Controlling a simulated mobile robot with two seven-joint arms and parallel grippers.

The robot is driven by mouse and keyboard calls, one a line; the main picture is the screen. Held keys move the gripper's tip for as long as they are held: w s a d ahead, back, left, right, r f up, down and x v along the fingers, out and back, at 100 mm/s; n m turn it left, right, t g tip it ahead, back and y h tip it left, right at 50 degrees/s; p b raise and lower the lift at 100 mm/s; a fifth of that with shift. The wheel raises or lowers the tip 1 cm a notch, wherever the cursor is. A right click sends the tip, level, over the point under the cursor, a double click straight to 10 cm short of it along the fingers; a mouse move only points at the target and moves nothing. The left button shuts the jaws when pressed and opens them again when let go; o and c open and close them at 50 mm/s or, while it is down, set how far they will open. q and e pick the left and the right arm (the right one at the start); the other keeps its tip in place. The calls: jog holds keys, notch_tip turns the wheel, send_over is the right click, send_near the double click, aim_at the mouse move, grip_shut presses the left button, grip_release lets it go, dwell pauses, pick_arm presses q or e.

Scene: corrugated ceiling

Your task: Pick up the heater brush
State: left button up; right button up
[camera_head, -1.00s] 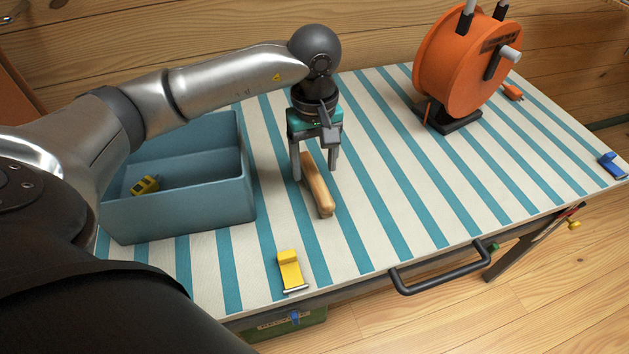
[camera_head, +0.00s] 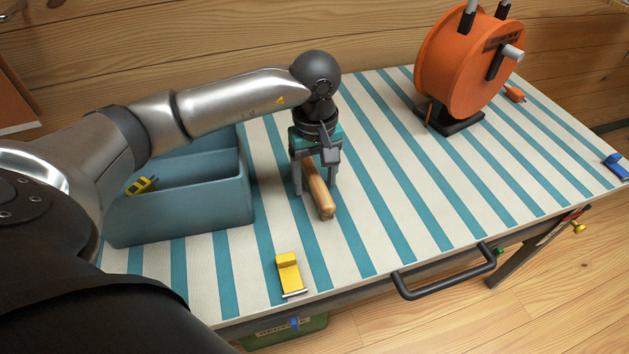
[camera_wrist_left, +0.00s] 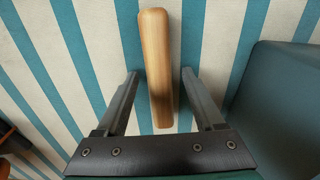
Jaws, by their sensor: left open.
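The heater brush shows as a wooden bar with rounded ends (camera_head: 321,196), lying on the striped table between the fingers of my left gripper (camera_head: 315,191). In the left wrist view the wooden bar (camera_wrist_left: 156,60) runs between the two open fingers (camera_wrist_left: 160,82), with a gap on both sides. The fingers point down and reach close to the table. Part of the brush is hidden under the gripper body, and its bristles cannot be seen. My right gripper is not in view.
A blue-grey open bin (camera_head: 185,208) with a yellow-black item (camera_head: 141,186) stands left of the gripper. A yellow clamp (camera_head: 289,273) lies near the front edge. An orange cable reel (camera_head: 455,65) stands at the back right. The table's right side (camera_head: 440,180) is mostly clear.

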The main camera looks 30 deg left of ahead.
pick_arm(q)
jog(key=shift+f, duration=0.2)
dwell(0.3)
grip_shut()
dwell(0.4)
